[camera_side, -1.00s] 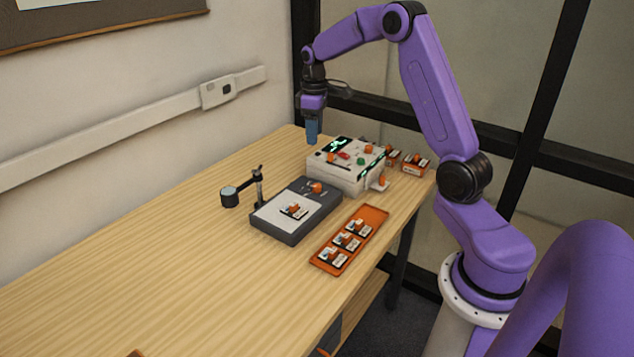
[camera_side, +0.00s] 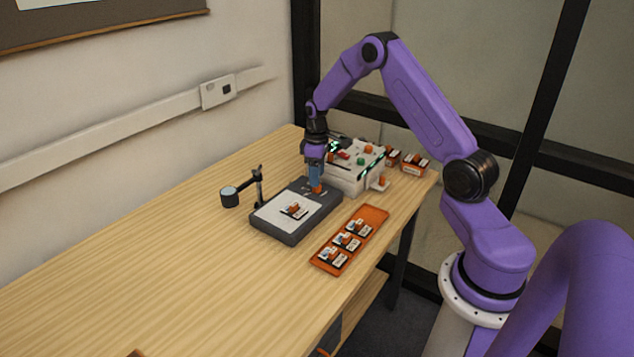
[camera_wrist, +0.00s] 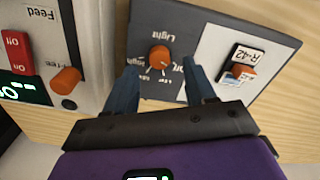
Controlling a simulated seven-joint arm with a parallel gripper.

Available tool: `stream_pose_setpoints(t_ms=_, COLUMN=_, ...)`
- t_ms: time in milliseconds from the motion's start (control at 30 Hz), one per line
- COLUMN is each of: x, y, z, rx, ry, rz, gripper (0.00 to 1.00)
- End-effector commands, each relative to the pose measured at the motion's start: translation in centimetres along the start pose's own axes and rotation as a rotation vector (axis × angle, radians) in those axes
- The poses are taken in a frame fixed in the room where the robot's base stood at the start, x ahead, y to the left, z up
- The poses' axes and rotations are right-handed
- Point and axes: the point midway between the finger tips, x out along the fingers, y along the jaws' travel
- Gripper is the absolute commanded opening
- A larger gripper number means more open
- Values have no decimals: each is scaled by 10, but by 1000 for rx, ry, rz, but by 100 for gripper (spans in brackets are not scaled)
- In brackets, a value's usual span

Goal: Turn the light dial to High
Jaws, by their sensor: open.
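The light dial is an orange knob (camera_wrist: 160,57) on a dark grey light box (camera_wrist: 145,18), with "Light" and setting words printed around it. The lettering is partly too small to read. The dial also shows in the side view (camera_side: 317,189), at the far end of the light box (camera_side: 290,235). My gripper (camera_wrist: 163,80) is open, its two blue fingers pointing at the dial, one on each side in the wrist view. In the side view my gripper (camera_side: 315,182) is right above the dial. I cannot tell whether the fingers touch it.
A slide labelled R-42 (camera_wrist: 240,66) lies on the white panel of the light box. A white machine (camera_side: 350,178) with a red switch (camera_wrist: 18,52) stands close by. An orange tray (camera_side: 375,217) holds several slides. A magnifier on a post (camera_side: 259,188) stands at left.

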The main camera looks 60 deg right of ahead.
Motion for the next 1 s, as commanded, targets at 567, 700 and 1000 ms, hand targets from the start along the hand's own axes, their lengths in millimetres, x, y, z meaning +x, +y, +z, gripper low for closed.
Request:
stream_pose_setpoints(t_ms=567, x=34, y=0, z=0, rx=0, ry=1, rz=1, gripper=55)
stream_pose_setpoints(t_ms=700, x=33, y=0, z=0, rx=0, ry=1, rz=1, gripper=29)
stream_pose_setpoints(t_ms=1000, x=33, y=0, z=0, rx=6, ry=0, rz=0, gripper=0)
